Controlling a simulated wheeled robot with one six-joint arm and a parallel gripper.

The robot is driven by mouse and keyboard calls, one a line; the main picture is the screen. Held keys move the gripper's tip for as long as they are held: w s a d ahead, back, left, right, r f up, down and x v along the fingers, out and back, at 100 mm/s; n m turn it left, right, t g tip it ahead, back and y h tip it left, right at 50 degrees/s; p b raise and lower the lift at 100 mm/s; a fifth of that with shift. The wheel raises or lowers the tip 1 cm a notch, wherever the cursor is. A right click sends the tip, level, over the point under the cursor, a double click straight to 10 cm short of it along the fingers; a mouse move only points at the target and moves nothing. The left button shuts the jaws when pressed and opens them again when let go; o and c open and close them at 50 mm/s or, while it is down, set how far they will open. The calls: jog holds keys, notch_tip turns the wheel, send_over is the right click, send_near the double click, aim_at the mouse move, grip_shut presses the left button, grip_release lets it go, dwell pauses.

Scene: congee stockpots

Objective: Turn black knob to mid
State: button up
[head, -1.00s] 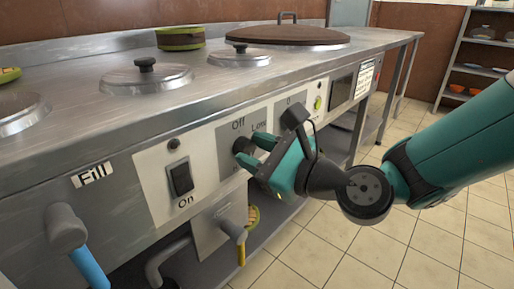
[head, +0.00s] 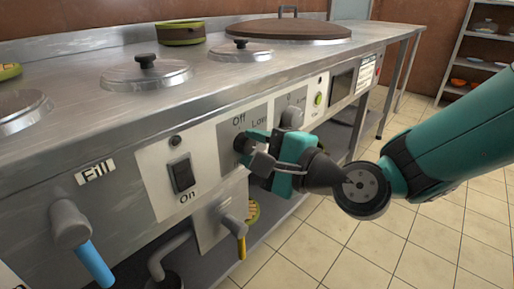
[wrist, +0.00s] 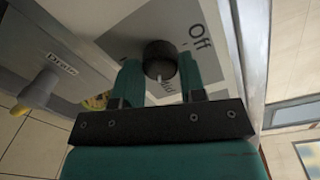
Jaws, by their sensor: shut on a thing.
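The black knob (head: 241,143) is on the grey panel of the counter front, with "Off" and "Low" printed around it. It also shows in the wrist view (wrist: 159,52), where its white mark points down toward the "Mid" label (wrist: 167,87). "Off" is to the knob's upper right there. My green gripper (head: 252,146) is shut on the knob, with one finger on each side of it in the wrist view (wrist: 160,68). The near part of the "Mid" label is partly hidden by the gripper.
A black On switch (head: 182,175) is left of the knob. A second knob (head: 292,116) is to the right. A yellow-handled drain valve (head: 238,232) sits below, and a blue-handled fill tap (head: 82,245) at lower left. Tiled floor in front is clear.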

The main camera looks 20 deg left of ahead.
jog(key=shift+s+f+n, duration=0.1)
jog(key=shift+n, duration=0.2)
jog(key=o, duration=0.9)
jog(key=b+v, duration=1.1)
jog(key=v, duration=0.6)
jog(key=shift+d, duration=0.15)
